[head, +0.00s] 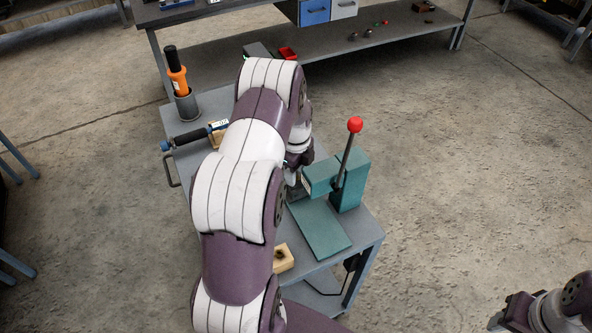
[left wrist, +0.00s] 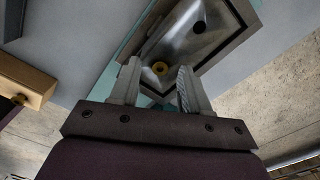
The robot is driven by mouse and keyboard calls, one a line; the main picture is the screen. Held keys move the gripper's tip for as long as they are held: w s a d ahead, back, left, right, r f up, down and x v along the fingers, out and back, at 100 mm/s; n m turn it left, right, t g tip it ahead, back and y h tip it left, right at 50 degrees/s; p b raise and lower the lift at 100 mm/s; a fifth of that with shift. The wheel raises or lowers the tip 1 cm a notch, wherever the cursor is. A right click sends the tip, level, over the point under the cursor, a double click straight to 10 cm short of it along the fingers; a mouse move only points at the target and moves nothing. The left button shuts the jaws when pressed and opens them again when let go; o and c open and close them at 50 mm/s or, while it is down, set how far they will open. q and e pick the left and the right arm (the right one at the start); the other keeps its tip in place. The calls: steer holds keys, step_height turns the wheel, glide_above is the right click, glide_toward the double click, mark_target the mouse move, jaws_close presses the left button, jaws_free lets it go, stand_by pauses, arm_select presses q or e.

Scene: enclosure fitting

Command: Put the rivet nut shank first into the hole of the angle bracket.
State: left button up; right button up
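In the left wrist view a grey metal angle bracket (left wrist: 182,45) lies in a dark-rimmed holder (left wrist: 236,38) on the teal press base. A round dark hole (left wrist: 199,27) shows in its far part. The rivet nut (left wrist: 160,68) shows as a small brass ring with a dark centre at the bracket's near part; how deep it sits I cannot tell. My left gripper (left wrist: 158,88) is open, its fingers apart on either side of the ring, with nothing between them. In the head view my left arm mostly hides this spot. My right gripper (head: 512,312) is at the lower right, its fingers unclear.
A teal press (head: 350,180) with a red-knobbed lever stands on the grey cart (head: 365,240). A wooden block (head: 283,261) lies near the front. An orange-handled tool (head: 177,78) stands in a cup; a blue-and-black tool (head: 190,136) lies at the left. A workbench is behind.

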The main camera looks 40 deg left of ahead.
arm_select(q)
steer(key=shift+r, duration=0.15)
step_height(320, 180, up, 12)
steer(key=b, duration=0.2)
steer(key=shift+r, duration=0.2)
